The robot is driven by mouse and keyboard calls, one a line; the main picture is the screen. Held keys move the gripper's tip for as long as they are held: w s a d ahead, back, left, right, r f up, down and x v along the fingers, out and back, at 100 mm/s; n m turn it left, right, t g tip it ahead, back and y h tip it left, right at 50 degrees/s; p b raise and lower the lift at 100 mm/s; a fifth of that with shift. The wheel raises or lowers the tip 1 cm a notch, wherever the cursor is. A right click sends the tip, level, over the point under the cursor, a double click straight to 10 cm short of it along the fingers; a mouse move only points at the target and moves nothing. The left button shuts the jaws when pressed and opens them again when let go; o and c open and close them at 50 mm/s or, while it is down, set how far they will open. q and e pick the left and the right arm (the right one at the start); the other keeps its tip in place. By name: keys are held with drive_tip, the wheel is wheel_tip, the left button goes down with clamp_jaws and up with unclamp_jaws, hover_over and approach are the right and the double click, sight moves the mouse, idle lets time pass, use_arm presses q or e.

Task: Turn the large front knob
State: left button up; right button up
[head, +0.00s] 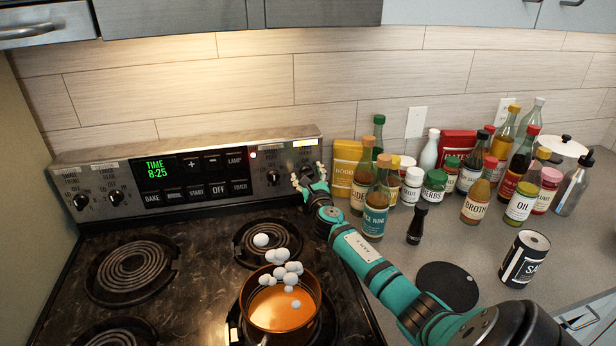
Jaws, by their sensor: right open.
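The stove's back panel (222,158) carries dark round knobs in two pairs. One pair is at its left end, an outer knob (81,202) and an inner knob (116,198). The other pair is at its right end, an inner knob (273,178) and an outer knob (305,171). The labels above them are too small to read surely, so I cannot tell which is the large front knob. My right gripper (308,178) is open at the right outer knob, its fingers spread to either side. Whether they touch it cannot be told. My left gripper is out of view.
A copper pot (250,322) with orange liquid sits on the front right coil, with white balls in and above it. A rear coil (266,243) lies behind it. Several bottles and jars crowd the counter (420,245) right of the stove, near my right arm.

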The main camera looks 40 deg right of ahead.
drive_tip(key=c, duration=1.2)
drive_tip(key=shift+o, duration=0.2)
drive_tip(key=m+b, duration=0.1)
drive_tip(key=m, duration=0.3)
drive_tip(key=shift+d+f+m, duration=0.1)
drive_tip(key=shift+m, duration=0.3)
drive_tip(key=m+b, duration=0.1)
drive_tip(key=m, duration=0.4)
drive_tip(key=shift+s+f+m, duration=0.1)
drive_tip(key=shift+m, duration=0.2)
drive_tip(key=m+b, duration=0.1)
drive_tip(key=m, duration=0.4)
drive_tip(key=shift+d+f, duration=0.1)
drive_tip(key=shift+d, duration=0.05)
drive_tip(key=shift+f+m+b, duration=0.1)
drive_tip(key=shift+m+b, duration=0.5)
drive_tip(key=shift+m, duration=1.8)
